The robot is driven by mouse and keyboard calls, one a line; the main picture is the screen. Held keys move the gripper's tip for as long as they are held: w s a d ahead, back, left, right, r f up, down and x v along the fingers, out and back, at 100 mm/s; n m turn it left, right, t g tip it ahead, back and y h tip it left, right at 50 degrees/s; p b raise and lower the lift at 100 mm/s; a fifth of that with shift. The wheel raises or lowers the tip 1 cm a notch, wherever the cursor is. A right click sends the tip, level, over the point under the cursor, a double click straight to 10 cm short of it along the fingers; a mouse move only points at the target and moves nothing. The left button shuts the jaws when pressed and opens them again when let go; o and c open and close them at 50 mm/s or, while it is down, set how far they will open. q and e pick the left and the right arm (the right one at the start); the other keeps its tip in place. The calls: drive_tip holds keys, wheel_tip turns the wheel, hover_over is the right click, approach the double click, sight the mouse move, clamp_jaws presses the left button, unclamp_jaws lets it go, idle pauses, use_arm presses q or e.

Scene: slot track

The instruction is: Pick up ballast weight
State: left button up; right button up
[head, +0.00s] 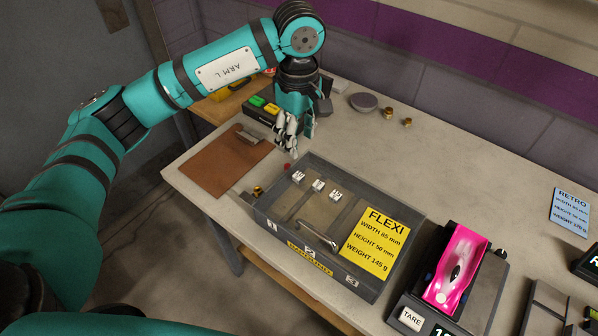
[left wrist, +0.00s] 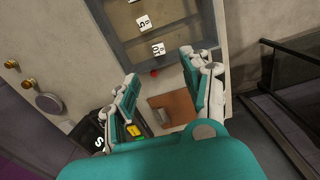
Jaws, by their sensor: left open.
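Small pale cubes with dark numbers stand in a row in the grey tray (head: 262,208): a left cube (head: 298,177), a middle cube (head: 318,185) and a right cube (head: 335,195). They look like the ballast weights. In the left wrist view, a cube marked 10 (left wrist: 158,49) and one marked 5 (left wrist: 143,21) show beyond the fingers. My left gripper (head: 287,143) is open and empty, above the table just behind the tray's far left corner. Its spread fingers (left wrist: 165,82) also show in the left wrist view. My right gripper is not in view.
A small red item (head: 287,167) lies by the tray's corner. A brown mat (head: 215,165) is left of it. Brass pieces (head: 388,113) and a grey disc (head: 363,102) lie behind. A pink car (head: 456,262) sits on a scale at right. The table behind the tray is mostly free.

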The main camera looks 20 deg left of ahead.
use_arm(q)
drive_tip(key=p, duration=0.2)
hover_over(301, 177)
drive_tip(key=f, duration=0.6)
drive_tip(key=shift+a+f, duration=0.25)
drive_tip(key=f+p, duration=0.1)
drive_tip(key=f, duration=0.2)
drive_tip(key=f+p, duration=0.1)
drive_tip(key=shift+d+f+p, duration=0.3)
drive_tip(key=shift+f, duration=0.35)
drive_tip(key=c, duration=0.8)
